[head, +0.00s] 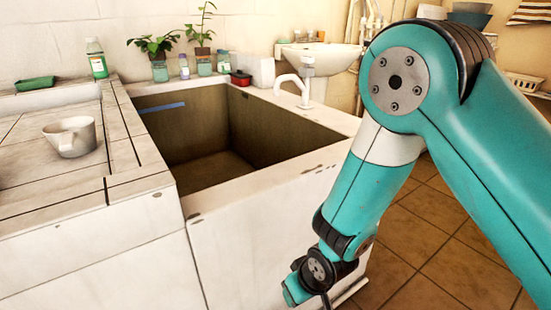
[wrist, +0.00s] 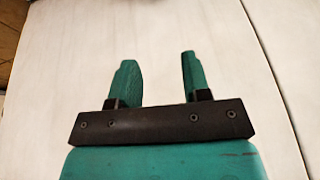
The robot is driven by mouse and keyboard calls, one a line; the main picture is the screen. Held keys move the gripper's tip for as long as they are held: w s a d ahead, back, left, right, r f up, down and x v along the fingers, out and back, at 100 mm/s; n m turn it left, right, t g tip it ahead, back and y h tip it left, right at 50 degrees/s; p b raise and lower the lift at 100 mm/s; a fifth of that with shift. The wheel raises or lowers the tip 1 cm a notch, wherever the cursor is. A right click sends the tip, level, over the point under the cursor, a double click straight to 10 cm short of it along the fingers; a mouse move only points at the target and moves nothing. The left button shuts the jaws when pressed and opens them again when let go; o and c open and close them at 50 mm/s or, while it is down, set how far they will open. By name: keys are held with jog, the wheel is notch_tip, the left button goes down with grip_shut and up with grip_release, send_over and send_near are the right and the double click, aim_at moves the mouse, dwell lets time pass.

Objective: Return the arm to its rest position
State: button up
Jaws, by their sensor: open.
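My gripper (wrist: 158,78) shows in the wrist view with its two teal fingers apart and nothing between them. Behind the fingers is a plain pale panelled surface. In the head view my teal arm comes in from the right and bends down in front of the basin's white front wall. The wrist end is low, near the bottom of the picture, and the fingertips are not clearly seen there.
The deep washbasin (head: 318,173) is open and looks empty. A white cup (head: 71,137) stands on the tiled counter (head: 50,195) at left. Tiled floor (head: 450,262) lies at right.

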notch_tip(320, 180, up, 10)
jog(key=s+d+g, duration=0.1)
jog(key=d, duration=0.1)
jog(key=s+d+r+n+g+y, duration=0.1)
jog(key=s+d+r, duration=0.3)
jog(key=s+r, duration=0.45)
jog(key=s+d+r+g, duration=0.1)
jog(key=s+d+r, duration=0.3)
jog(key=s+r, duration=0.5)
notch_tip(320, 180, up, 30)
jog(key=w+p, duration=0.1)
jog(key=p, duration=2.8)
jog(key=shift+w+a, duration=0.35)
jog(key=shift+w, duration=0.05)
